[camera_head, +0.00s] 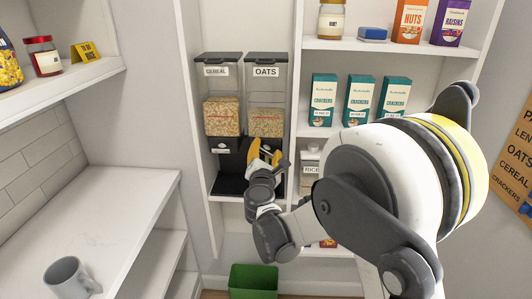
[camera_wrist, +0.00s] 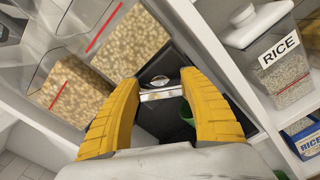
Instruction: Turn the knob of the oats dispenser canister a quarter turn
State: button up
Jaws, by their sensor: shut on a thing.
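The oats dispenser canister (camera_head: 266,92) is clear with a dark lid and an OATS label, and it is part filled with oats. It stands on the shelf right of the matching cereal canister (camera_head: 221,110). My gripper (camera_head: 264,153) is at the base of the oats canister, its yellow fingers in front of the dark dispenser base. In the wrist view the fingers (camera_wrist: 158,84) stand on either side of the silver knob (camera_wrist: 160,82), shut on it. The head view hides the knob behind the fingers. The oats canister (camera_wrist: 131,42) shows tilted in the wrist view.
A rice container (camera_head: 309,165) stands close on the right, beyond a shelf divider. Teal cracker boxes (camera_head: 359,101) stand on the shelf at right. A grey mug (camera_head: 68,276) is on the left counter. A green bin (camera_head: 253,280) is on the floor.

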jog(key=m+b, duration=0.1)
jog(key=m, duration=0.4)
jog(key=shift+d+f+m, duration=0.1)
jog(key=shift+f+m, duration=0.05)
jog(key=shift+m, duration=0.15)
jog(key=m+b, duration=0.1)
jog(key=m, duration=0.4)
jog(key=shift+f, duration=0.1)
jog(key=shift+m, duration=0.3)
jog(key=o, duration=1.2)
jog(key=s, duration=1.2)
jog(key=shift+a, duration=0.2)
